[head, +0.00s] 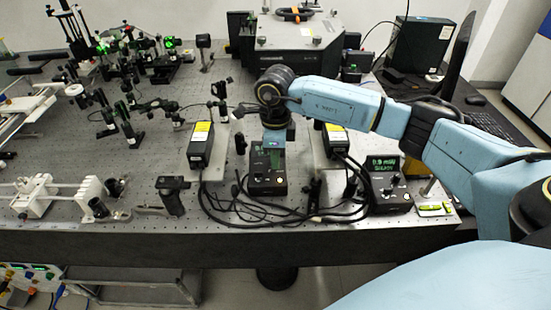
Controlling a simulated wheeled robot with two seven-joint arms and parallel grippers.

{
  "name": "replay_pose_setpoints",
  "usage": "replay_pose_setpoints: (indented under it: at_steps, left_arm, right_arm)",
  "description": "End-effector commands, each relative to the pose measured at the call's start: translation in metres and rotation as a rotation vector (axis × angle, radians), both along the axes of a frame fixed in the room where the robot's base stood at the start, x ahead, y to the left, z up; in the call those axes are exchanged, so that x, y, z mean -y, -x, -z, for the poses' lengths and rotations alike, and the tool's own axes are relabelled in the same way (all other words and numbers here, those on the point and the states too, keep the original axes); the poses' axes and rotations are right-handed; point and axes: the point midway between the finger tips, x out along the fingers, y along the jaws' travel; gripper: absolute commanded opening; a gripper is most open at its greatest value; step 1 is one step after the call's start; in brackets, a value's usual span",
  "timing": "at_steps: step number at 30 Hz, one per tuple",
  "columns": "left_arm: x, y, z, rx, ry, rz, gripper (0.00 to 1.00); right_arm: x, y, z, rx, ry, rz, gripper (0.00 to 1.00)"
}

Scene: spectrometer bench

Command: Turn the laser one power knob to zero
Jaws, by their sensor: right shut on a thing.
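A black laser controller box (266,185) sits near the front edge of the bench, at the middle of the head view. My right gripper (273,156) points down onto this box from above and is shut on its knob. The fingers and wrist cover the knob and most of the box's display, so the knob's setting cannot be read. A second controller box (389,200) stands to the right, with a lit green display (384,164) and a knob in plain view; no gripper is at it. My left gripper is not in view.
Two black modules with yellow labels (201,145) (337,139) stand behind the boxes. Loose black cables (300,217) run along the front edge. Optics mounts (130,120) crowd the left of the bench. A large dark instrument (298,40) stands at the back.

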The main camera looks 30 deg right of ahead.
Motion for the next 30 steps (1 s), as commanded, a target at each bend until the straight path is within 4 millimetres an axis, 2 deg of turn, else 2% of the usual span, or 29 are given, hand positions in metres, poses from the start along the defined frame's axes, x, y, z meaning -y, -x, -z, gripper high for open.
replay_pose_setpoints:
  at_steps: [8, 21, 22, 24, 27, 30]
  left_arm:
    - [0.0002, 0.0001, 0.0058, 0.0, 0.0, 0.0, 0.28]
    - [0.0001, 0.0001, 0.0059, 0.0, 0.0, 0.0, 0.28]
    - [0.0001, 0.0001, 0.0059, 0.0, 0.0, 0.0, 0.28]
    - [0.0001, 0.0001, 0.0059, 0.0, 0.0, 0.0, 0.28]
    - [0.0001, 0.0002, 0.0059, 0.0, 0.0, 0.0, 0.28]
    - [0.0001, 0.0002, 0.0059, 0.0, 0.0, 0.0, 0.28]
  right_arm:
    - [-0.0001, -0.0007, -0.001, 0.003, -0.001, -0.075, 0.0]
    - [-0.0002, -0.0009, -0.0017, 0.004, -0.001, -0.085, 0.0]
    - [-0.0002, -0.0009, -0.0017, 0.004, -0.001, -0.085, 0.19]
    - [-0.0002, -0.0009, -0.0016, 0.003, -0.001, -0.084, 0.29]
    - [-0.0002, -0.0006, -0.0012, 0.003, -0.001, -0.084, 0.39]
    - [-0.0002, -0.0005, -0.0009, 0.002, -0.001, -0.084, 0.39]
